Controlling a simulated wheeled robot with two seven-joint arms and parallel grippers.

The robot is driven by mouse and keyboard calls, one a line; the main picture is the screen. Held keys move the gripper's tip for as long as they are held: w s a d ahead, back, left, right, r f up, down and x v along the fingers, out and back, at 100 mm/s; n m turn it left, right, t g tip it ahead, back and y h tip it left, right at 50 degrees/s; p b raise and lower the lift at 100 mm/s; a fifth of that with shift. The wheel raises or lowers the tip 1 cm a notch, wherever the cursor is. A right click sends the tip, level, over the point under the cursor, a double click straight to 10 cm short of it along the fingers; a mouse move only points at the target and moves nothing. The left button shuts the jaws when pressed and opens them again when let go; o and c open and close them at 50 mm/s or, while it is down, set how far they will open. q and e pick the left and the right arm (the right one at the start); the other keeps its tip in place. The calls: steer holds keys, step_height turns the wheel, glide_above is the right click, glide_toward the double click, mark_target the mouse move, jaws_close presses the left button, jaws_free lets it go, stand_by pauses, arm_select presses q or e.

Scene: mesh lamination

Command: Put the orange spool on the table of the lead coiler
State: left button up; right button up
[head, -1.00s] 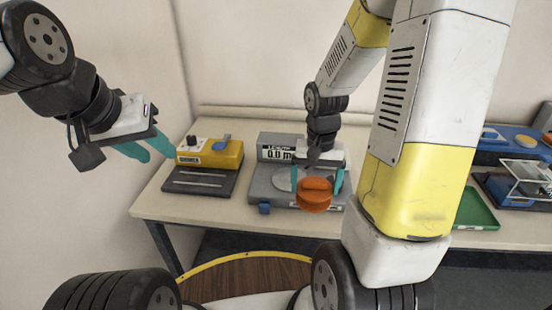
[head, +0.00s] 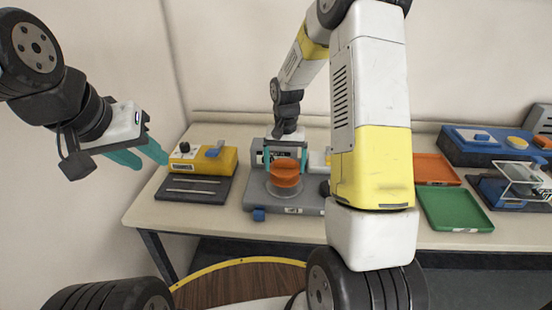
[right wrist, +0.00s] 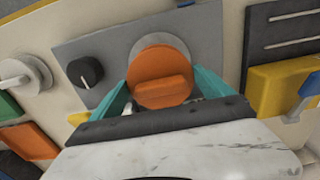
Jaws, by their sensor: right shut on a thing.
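The orange spool (head: 285,173) is between the teal fingers of my right gripper (head: 286,170), which is shut on it. It also shows in the right wrist view (right wrist: 160,75), with a finger at each side. The lead coiler (head: 255,192) is a grey machine with a display at its back left. Its round grey table (head: 287,191) lies directly below the spool; I cannot tell whether they touch. The spool looks upright and roughly centred over it. My left gripper (head: 151,162) is open and empty, off the left end of the bench.
A yellow device with a dark slotted plate (head: 192,188) stands left of the coiler. At the right are an orange tray (head: 435,168), a green tray (head: 455,210) and a blue device (head: 478,145). My right arm hides the bench right of the coiler.

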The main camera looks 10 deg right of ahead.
steer(key=shift+f, duration=1.1)
steer(key=shift+f, duration=0.15)
steer(key=o, duration=1.2)
